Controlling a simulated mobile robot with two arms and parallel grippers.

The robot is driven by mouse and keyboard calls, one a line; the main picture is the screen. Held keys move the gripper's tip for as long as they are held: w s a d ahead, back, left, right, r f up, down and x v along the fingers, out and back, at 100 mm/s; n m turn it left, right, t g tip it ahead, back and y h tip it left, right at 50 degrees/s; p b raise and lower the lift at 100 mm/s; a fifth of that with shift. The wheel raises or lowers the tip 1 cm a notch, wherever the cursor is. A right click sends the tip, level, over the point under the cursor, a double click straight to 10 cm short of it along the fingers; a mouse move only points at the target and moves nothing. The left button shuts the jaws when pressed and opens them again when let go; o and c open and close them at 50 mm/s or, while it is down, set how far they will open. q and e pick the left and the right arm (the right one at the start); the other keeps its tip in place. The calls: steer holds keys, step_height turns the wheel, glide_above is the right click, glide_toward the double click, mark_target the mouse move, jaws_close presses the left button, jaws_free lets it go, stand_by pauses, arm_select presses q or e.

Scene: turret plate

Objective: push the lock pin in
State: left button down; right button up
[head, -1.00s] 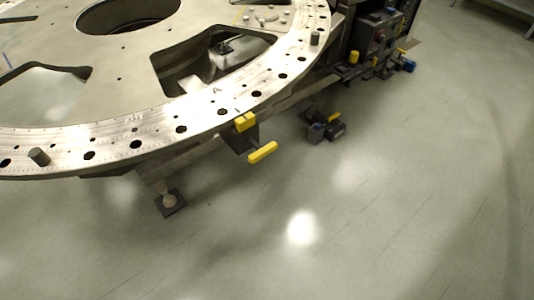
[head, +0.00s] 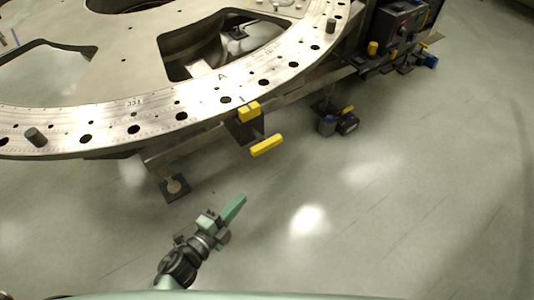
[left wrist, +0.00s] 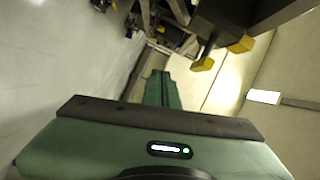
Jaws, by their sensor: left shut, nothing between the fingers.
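The lock pin's yellow T-handle (head: 267,145) sticks out from a dark bracket (head: 243,130) under the rim of the round turret plate (head: 205,98). A yellow block (head: 249,111) sits at the plate's edge above the bracket. My left gripper (head: 236,206) is shut and empty, apart from the handle, below it in the head view and pointing up toward it. In the left wrist view the green fingers (left wrist: 162,88) are together, and the yellow handle (left wrist: 203,64) shows ahead to their right. How deep the pin sits is hidden. My right gripper is out of view.
A support foot (head: 174,187) is on the floor under the plate. A small dark device with a yellow part (head: 347,122) and a control box (head: 400,25) are at the right. The floor in front is clear.

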mark_target(251, 153)
arm_select(q)
steer(key=d+r+m+h, duration=0.2)
steer(key=d+r+m, duration=0.1)
steer(key=r, duration=0.4)
steer(key=shift+m+h, duration=0.4)
steer(key=shift+m, duration=0.4)
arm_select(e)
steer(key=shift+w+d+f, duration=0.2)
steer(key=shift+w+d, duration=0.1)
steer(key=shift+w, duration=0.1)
arm_select(q)
steer(key=shift+d, duration=0.1)
steer(key=w+d+p, duration=0.1)
steer(key=w+d, duration=0.3)
steer(key=w, duration=0.6)
steer(key=shift+w, duration=0.4)
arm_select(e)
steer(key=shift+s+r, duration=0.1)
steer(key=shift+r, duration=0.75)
arm_select(q)
steer(key=w+a, duration=0.2)
steer(key=w, duration=0.1)
steer(key=shift+a, duration=0.25)
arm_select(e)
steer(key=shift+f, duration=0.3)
